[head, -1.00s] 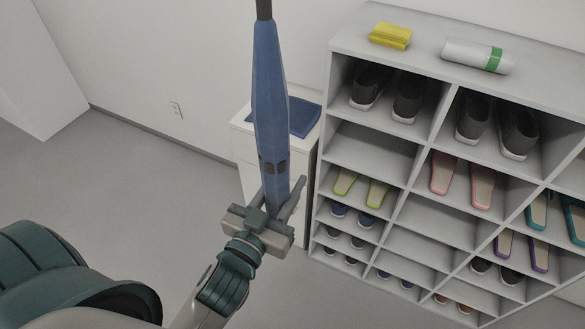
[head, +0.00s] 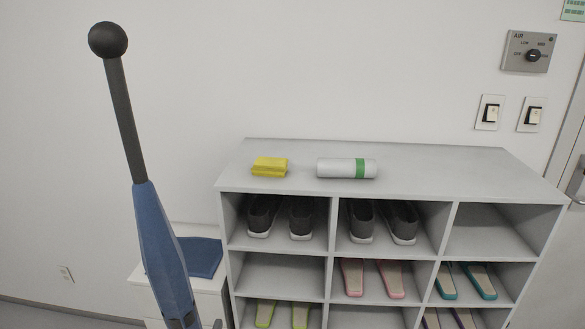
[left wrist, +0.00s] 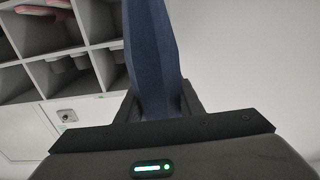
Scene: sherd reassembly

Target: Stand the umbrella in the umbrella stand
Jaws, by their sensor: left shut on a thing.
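A closed blue umbrella (head: 160,245) with a dark shaft and a round black knob on top stands in front of me, tilted a little to the left at its top. Its lower part runs out of the bottom of the head view. In the left wrist view, the blue umbrella (left wrist: 149,50) rises between the fingers of my left gripper (left wrist: 158,103), which is shut on it. The head view shows hardly any of that gripper, only at the bottom edge. No umbrella stand is visible, and my right gripper is not in view.
A grey shoe rack (head: 410,160) with several shoes and slippers stands to the right. A yellow packet (head: 269,167) and a white roll with a green band (head: 346,168) lie on top. A white cabinet (head: 212,295) with a blue folded item (head: 200,256) is behind the umbrella.

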